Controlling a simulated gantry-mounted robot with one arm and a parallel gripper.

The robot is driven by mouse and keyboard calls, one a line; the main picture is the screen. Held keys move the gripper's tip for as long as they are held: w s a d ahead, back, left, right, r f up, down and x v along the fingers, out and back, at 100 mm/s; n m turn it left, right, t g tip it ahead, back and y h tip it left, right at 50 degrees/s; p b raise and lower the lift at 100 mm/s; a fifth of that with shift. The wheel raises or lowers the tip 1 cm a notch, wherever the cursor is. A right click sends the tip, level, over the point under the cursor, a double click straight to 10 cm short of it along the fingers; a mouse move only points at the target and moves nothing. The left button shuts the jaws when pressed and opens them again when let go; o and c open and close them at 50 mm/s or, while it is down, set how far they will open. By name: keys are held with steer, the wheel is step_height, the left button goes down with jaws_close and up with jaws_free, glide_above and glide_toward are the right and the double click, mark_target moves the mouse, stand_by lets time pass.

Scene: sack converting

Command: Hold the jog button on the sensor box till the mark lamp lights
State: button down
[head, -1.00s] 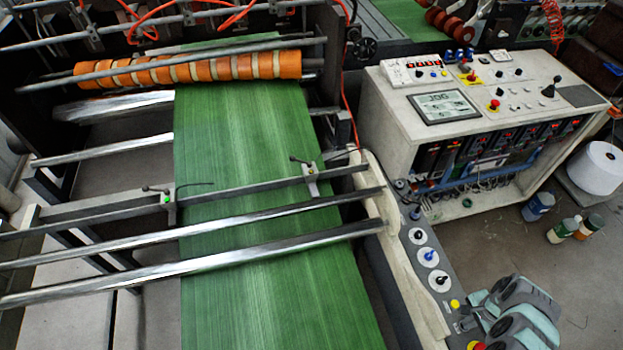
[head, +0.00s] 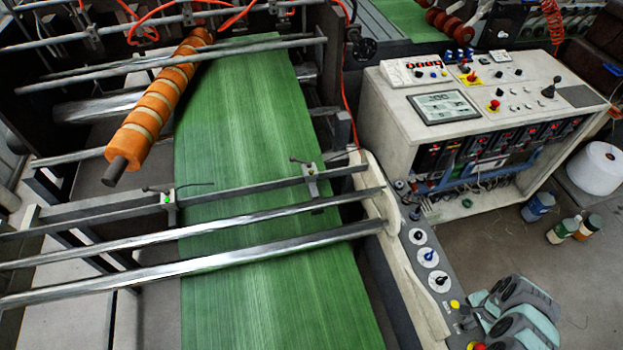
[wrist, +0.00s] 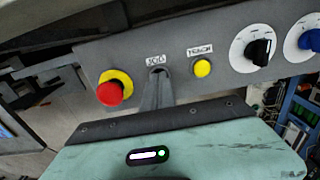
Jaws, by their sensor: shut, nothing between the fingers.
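The grey sensor box (wrist: 130,55) fills the upper wrist view; it also shows in the head view (head: 441,264). My gripper (wrist: 158,74) is shut and empty, its fingertips at the box face just under the JOG label (wrist: 156,59). They hide the jog button, so I cannot tell how far it is pressed. A round yellow lamp (wrist: 203,68) sits right of the fingertips under a hard-to-read label; it also shows in the head view (head: 455,304).
A red mushroom button (wrist: 110,92) on a yellow collar sits left of my fingertips. Black (wrist: 261,50) and blue (wrist: 310,40) knobs are to the right. Green web (head: 250,200) runs beside the box. The control cabinet (head: 400,105) carries a screen (head: 443,107).

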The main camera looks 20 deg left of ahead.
steer(key=shift+r, duration=0.1)
step_height(320, 180, up, 5)
steer(key=p, duration=0.5)
steer(key=shift+a+p, duration=0.1)
steer(key=shift+p, duration=0.2)
stand_by(2.2)
